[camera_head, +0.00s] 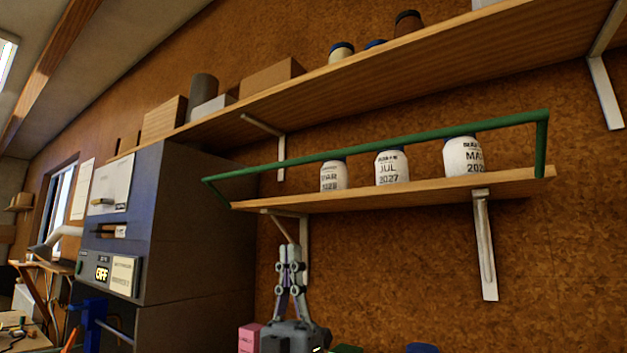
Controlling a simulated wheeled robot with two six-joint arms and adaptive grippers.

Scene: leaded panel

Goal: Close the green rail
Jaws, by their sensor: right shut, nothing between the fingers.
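The green rail (400,141) runs along the lower wooden shelf (400,194), with a short arm at each end reaching the shelf. Its long bar shows above the shelf's front edge and crosses the picture at the jars' lids. Three white labelled jars stand on the shelf: a left jar (333,177), a middle jar (392,168) and a right jar (469,158). My right gripper (290,250) points up below the left part of the shelf, fingers together and empty, apart from the rail in the picture. My left gripper is not in view.
An upper shelf (400,65) with boxes and jars hangs above. A shelf bracket (485,245) hangs at the right, and another stands behind my right gripper. A grey cabinet (200,225) is at the left. A pink box (249,338) shows at the bottom.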

